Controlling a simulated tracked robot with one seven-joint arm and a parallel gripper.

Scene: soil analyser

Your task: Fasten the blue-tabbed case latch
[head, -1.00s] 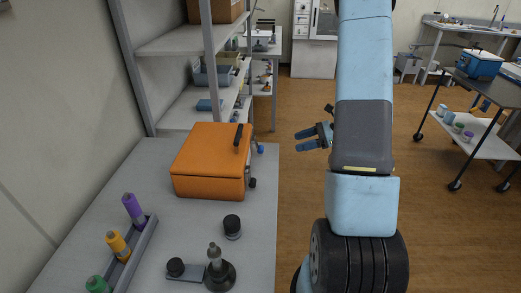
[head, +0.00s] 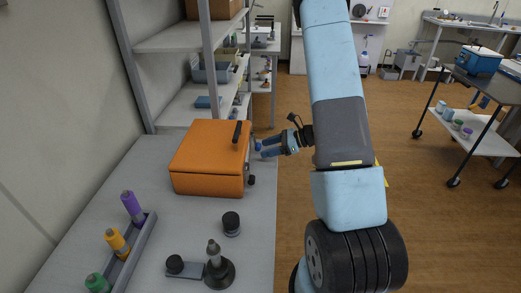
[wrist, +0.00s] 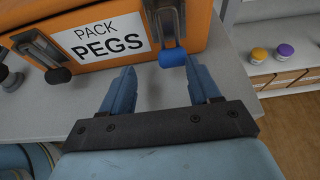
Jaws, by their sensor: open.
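The orange case (head: 208,158) sits closed on the grey bench, and its front also shows in the wrist view (wrist: 95,12) with a "PACK PEGS" label. The blue-tabbed latch (wrist: 172,57) hangs from a metal bracket on the case front, to the right of the label. A black-tabbed latch (wrist: 57,75) is to the left of the label. My gripper (head: 262,148) is beside the case's right side in the head view. In the wrist view its two blue fingers (wrist: 160,85) are spread and empty, with the blue tab ahead of and between them, nearer the right finger. I cannot tell whether they touch.
A tray with purple, orange and green bottles (head: 132,250) stands at the bench's left. A black-lidded jar (head: 231,224) and a dark stand (head: 216,268) are in front of the case. Shelving (head: 190,115) rises behind it.

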